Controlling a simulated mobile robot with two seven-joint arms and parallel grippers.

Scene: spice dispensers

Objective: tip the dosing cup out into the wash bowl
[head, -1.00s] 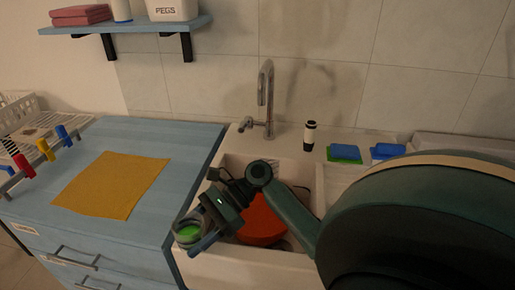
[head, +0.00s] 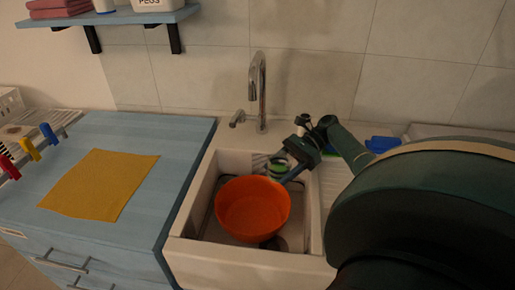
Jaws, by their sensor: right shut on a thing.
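The orange wash bowl (head: 252,222) sits in the white sink, and its open top faces me. My right gripper (head: 283,172) is shut on the dosing cup (head: 277,163), a small grey cup with green inside. The cup is by the far right rim of the bowl in the picture; its exact height above the rim is hard to tell. The gripper fingers partly cover the cup, so I cannot tell how far it is tilted. My left gripper is not in view.
The tap (head: 260,92) rises behind the sink (head: 186,221). A blue sponge-like block (head: 381,144) lies behind my right arm. A blue cabinet top with a yellow cloth (head: 101,184) is on the left, with coloured clips at its far left. A shelf (head: 118,17) hangs above.

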